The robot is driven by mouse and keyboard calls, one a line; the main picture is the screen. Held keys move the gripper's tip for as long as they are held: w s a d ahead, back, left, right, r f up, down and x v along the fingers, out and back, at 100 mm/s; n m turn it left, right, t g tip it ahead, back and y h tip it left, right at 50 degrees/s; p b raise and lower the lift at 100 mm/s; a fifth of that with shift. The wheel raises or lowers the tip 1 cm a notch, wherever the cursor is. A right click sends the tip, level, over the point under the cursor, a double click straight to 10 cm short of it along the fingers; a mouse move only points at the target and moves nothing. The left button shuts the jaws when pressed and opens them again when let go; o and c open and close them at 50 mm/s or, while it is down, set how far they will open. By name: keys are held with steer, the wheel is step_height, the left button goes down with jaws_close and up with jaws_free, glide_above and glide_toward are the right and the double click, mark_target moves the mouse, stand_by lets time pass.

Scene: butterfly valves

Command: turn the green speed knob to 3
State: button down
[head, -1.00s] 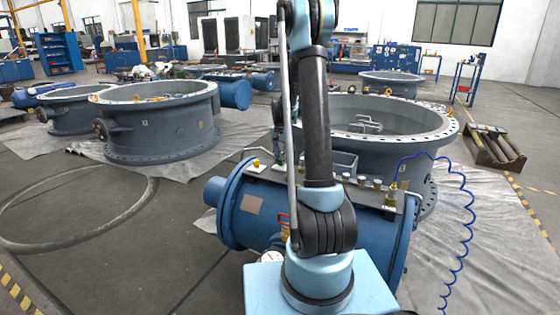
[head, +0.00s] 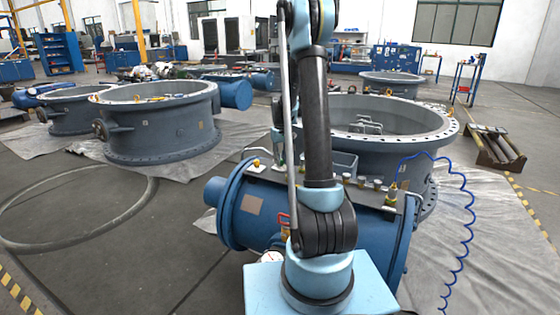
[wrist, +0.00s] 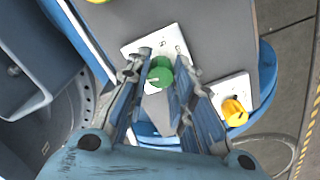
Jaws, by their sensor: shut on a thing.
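The green speed knob (wrist: 159,76) is in the middle of the wrist view, on a white dial plate (wrist: 172,40) with small dark marks that are too small to read. My gripper (wrist: 160,72) reaches over the plate, with one blue finger on each side of the knob, and it is shut on the knob. A pale pointer line shows on the knob, but the number it points at cannot be read.
A yellow knob (wrist: 235,112) on its own white plate sits just right of my gripper. The grey panel (wrist: 205,35) lies on a blue tank (head: 262,215). A large grey valve ring (head: 400,125) stands behind it, and a coiled blue hose (head: 468,230) hangs at the right.

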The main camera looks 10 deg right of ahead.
steer(key=shift+n, duration=2.2)
steer(key=shift+d, duration=0.1)
steer(key=c, duration=1.4)
jaws_free()
steer(key=shift+o, duration=0.2)
steer(key=shift+r, duration=0.1)
step_height(320, 180, up, 12)
